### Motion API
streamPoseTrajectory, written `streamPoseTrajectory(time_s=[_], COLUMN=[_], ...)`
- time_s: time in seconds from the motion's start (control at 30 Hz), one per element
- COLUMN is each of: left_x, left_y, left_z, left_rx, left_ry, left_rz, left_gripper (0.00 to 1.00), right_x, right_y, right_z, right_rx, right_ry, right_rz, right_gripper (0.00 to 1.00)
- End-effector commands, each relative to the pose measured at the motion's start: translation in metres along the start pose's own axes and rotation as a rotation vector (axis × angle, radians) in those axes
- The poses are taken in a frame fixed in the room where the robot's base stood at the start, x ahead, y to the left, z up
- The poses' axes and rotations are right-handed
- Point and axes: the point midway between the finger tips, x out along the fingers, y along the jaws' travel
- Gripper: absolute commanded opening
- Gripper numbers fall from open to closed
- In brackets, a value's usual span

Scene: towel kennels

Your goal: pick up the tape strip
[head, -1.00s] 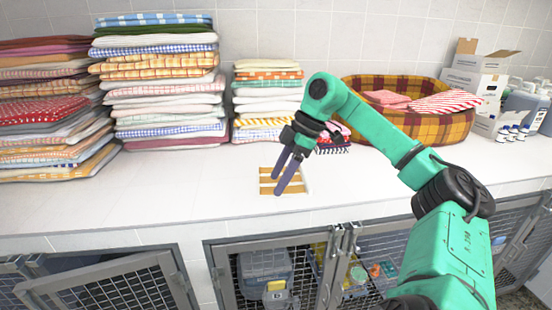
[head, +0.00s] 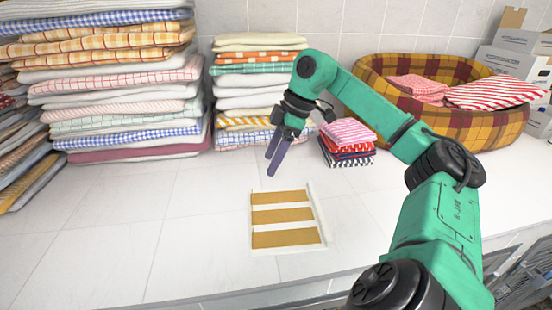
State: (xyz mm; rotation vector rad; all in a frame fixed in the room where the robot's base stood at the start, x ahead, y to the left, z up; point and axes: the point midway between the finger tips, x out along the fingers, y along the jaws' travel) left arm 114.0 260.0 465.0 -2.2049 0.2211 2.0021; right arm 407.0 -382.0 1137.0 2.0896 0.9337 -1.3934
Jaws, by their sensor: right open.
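Three tan tape strips lie side by side on a flat white holder (head: 320,222) on the counter in the head view. They are a far strip (head: 279,197), a middle strip (head: 282,215) and a near strip (head: 286,238). My right gripper (head: 273,162) is open and empty, with its dark fingers pointing down. In the picture its fingertips show just beyond the far edge of the holder, apart from the strips. All three strips are in full view. My left gripper is not in view.
Tall stacks of folded towels (head: 125,100) stand at the left, with a smaller stack (head: 250,100) behind my gripper. A small cloth pile (head: 347,143) and a plaid basket (head: 480,128) stand at the right. White boxes (head: 515,62) are at the back right. The counter (head: 130,225) left of the holder is clear.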

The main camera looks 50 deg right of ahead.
Motion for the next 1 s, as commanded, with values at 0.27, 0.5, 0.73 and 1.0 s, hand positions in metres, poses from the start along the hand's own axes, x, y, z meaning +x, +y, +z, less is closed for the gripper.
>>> streamPoseTrajectory(time_s=[0.27, 0.5, 0.73, 1.0], left_x=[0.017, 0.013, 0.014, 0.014], left_y=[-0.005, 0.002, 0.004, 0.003], left_z=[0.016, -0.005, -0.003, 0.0], left_rx=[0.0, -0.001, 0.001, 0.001], left_ry=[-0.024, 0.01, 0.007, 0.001], left_rz=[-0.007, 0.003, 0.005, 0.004], left_gripper=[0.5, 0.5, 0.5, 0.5], right_x=[0.056, 0.097, 0.106, 0.105], right_y=[-0.001, -0.004, -0.004, -0.004], right_z=[0.0, -0.005, -0.004, -0.004], right_rx=[0.0, 0.0, 0.001, 0.001], right_ry=[0.0, 0.0, 0.001, 0.0], right_rz=[-0.002, -0.004, 0.0, -0.001], right_gripper=[0.7, 0.7, 0.7, 0.31])
